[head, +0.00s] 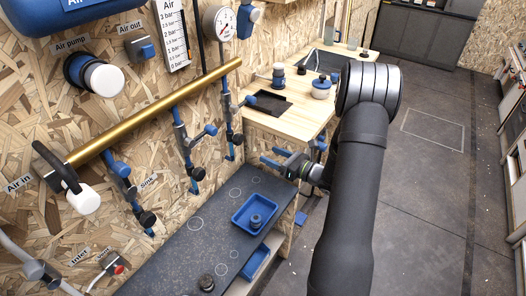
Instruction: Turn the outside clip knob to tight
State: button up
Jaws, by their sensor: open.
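Several blue and grey clips hang along the brass rail (155,112) on the chipboard wall. The near clip (127,187) has a black knob (147,219) at its lower end. The middle clip (186,146) has a blue knob (211,130) and a black knob (197,174). The far clip (228,108) has a black knob (237,139). I cannot tell which one is the outside clip, or whether any knob is tight. My gripper (268,156) is open and empty, its blue fingers pointing left, to the right of the clips and apart from them.
A wooden table (258,121) stands behind my gripper. Open floor (425,200) lies to the right of my arm.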

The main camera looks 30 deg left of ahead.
aim_at(240, 140)
jog(key=shift+d, duration=0.3)
jog(key=a+n, duration=0.5)
jog(key=a, duration=1.2)
jog(key=shift+a+r, duration=0.25)
jog(key=shift+r, duration=0.05)
jog(key=c, duration=1)
